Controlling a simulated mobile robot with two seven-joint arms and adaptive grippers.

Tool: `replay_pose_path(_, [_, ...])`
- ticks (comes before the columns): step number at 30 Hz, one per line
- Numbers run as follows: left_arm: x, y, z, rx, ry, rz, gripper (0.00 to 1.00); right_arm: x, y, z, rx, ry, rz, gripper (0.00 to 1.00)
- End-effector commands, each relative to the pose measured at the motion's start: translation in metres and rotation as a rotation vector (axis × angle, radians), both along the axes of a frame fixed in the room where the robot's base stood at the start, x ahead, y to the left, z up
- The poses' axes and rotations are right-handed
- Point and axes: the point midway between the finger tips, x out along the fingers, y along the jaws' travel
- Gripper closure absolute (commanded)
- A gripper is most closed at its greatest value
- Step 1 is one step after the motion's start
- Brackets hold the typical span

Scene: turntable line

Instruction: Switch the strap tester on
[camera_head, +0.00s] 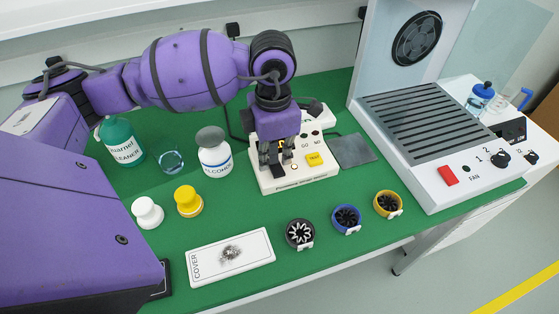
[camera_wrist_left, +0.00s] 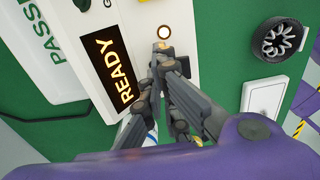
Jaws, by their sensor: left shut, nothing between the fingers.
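The strap tester (camera_head: 325,172) is a white box on the green mat, with GO and NO markings and a yellow pad (camera_head: 315,159) on top. In the left wrist view, the strap tester (camera_wrist_left: 182,78) has a dark display (camera_wrist_left: 115,70) with READY in glowing letters. A round pale button (camera_wrist_left: 164,32) with an orange-brown rim lies just beyond my fingertips. My left gripper (camera_head: 274,167) is shut and empty, pointing down over the tester's left part and hiding some of it. The left gripper's fingertips (camera_wrist_left: 162,52) are close to the button; I cannot tell whether they touch the panel.
A white alcohol bottle (camera_head: 215,160) stands left of the tester. Several small round items, including a blue one (camera_head: 347,218), lie in front. A COVER plate (camera_head: 231,257) is at the front edge. A fan unit (camera_head: 440,180) stands on the right.

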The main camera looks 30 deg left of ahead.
Motion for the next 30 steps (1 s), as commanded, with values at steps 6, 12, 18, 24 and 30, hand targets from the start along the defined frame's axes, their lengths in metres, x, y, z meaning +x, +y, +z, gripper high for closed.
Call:
replay_pose_path(6, [0.001, 0.000, 0.010, 0.000, -0.004, 0.000, 1.00, 0.004, 0.000, 0.007, 0.000, -0.009, 0.000, 0.60])
replay_pose_path(12, [0.001, 0.000, 0.027, 0.001, -0.005, 0.000, 1.00, 0.012, 0.000, 0.018, 0.000, -0.026, 0.000, 0.60])
replay_pose_path(18, [0.001, 0.000, 0.043, 0.001, -0.005, 0.000, 1.00, 0.019, 0.000, 0.029, 0.000, -0.043, 0.000, 0.60])
replay_pose_path(24, [0.001, 0.000, 0.059, 0.000, -0.005, 0.000, 1.00, 0.026, 0.000, 0.040, 0.000, -0.060, 0.000, 0.60])
replay_pose_path(30, [0.001, 0.000, 0.072, 0.000, -0.004, 0.000, 1.00, 0.032, 0.000, 0.049, 0.000, -0.074, 0.000, 0.60])
